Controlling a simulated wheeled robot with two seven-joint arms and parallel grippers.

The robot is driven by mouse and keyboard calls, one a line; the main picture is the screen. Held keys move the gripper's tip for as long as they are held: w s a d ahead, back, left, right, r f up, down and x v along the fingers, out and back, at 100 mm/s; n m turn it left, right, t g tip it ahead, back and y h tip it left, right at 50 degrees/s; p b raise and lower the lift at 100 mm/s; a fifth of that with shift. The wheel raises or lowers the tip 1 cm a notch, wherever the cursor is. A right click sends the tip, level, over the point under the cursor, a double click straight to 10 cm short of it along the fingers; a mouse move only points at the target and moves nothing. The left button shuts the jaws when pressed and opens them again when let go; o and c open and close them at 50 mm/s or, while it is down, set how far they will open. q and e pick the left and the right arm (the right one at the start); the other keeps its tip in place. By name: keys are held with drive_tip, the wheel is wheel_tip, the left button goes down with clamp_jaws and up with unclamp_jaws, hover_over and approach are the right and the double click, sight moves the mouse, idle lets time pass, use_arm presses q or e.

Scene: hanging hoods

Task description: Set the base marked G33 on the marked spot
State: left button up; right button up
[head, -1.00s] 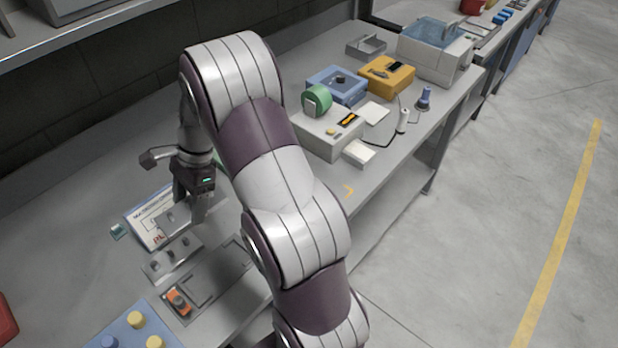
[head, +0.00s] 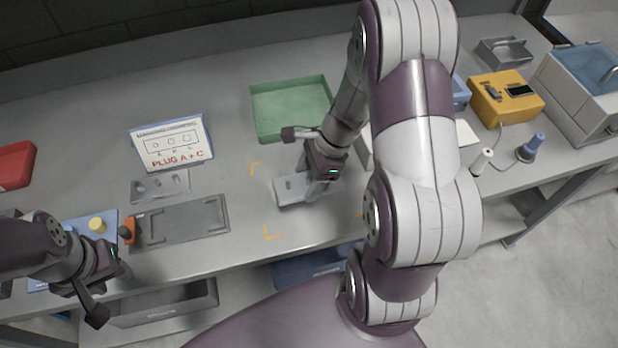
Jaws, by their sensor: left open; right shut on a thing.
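A grey base (head: 287,190) with holes is held by my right gripper (head: 318,188), which is shut on it. No G33 mark can be read on it. Yellow corner marks (head: 270,233) on the bench outline the marked spot. The base lies over the inside of these marks, towards their far side, and partly hidden by the gripper. I cannot tell if it touches the bench. My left gripper (head: 118,270) is open at the left front, beyond the bench's front edge in the picture, its fingers hard to make out.
Another grey plate with holes (head: 145,190) lies before a sign reading PLUG A + C (head: 172,145). A grey tray (head: 182,222) and an orange part (head: 127,230) are near my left arm. A green tray (head: 292,85) is behind the marks; a yellow box (head: 505,97) is right.

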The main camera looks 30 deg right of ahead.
sight(306, 180)
drive_tip(key=w+f, duration=0.1)
drive_tip(key=w+d+f, duration=0.1)
drive_tip(key=w, duration=0.1)
drive_tip(key=shift+w, duration=0.1)
drive_tip(key=shift+w+d+f, duration=0.15)
drive_tip(key=shift+d+f, duration=0.05)
drive_tip(key=shift+f, duration=0.1)
wheel_tip(306, 180, down, 4)
drive_tip(key=shift+w+a+r, duration=0.1)
drive_tip(key=shift+r, duration=0.05)
drive_tip(key=o, duration=1.5)
